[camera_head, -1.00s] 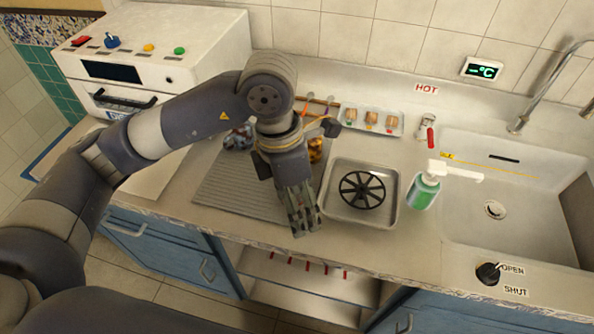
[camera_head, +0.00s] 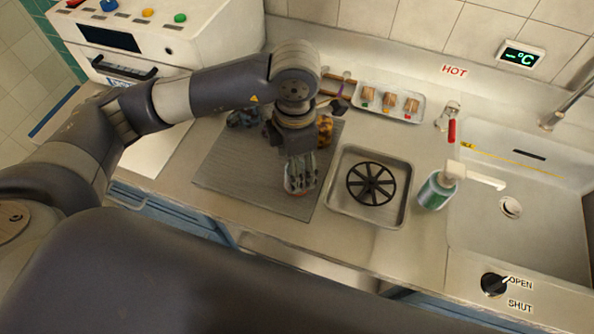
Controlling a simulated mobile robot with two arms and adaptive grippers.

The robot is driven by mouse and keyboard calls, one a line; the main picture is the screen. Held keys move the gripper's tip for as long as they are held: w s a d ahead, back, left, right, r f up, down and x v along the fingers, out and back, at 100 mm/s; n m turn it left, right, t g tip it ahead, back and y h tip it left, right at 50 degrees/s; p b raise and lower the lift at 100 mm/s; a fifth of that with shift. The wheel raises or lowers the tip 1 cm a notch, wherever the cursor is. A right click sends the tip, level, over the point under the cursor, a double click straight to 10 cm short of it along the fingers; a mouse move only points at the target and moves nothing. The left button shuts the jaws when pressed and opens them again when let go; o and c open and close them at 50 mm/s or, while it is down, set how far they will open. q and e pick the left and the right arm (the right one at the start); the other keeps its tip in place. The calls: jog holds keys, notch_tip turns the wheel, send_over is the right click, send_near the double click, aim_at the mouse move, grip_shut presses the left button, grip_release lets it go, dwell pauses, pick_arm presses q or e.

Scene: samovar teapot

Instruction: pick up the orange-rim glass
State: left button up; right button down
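My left gripper (camera_head: 300,188) points down over the grey ribbed mat (camera_head: 228,170), near its right edge. A small pale, reddish-tinged thing, which looks like a glass (camera_head: 299,190), shows at its fingertips. The fingers overlap it, so I cannot tell whether they are closed on it, and I cannot make out an orange rim. My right gripper is out of view.
A patterned blue-grey thing (camera_head: 243,117) and a yellow-brown one (camera_head: 325,130) stand behind the gripper.

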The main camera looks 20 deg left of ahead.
pick_arm(q)
jog(key=f, duration=0.2)
jog(key=f+p, duration=0.1)
jog(key=shift+s+d+f, duration=0.15)
jog(key=shift+s+f, duration=0.1)
jog(key=shift+f, duration=0.4)
jog(key=shift+w, duration=0.1)
jog(key=shift+c, duration=0.8)
jog(key=c, duration=0.9)
jog(key=shift+c, duration=0.6)
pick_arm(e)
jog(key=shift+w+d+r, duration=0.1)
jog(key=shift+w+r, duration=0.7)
pick_arm(q)
jog(key=shift+r, duration=0.1)
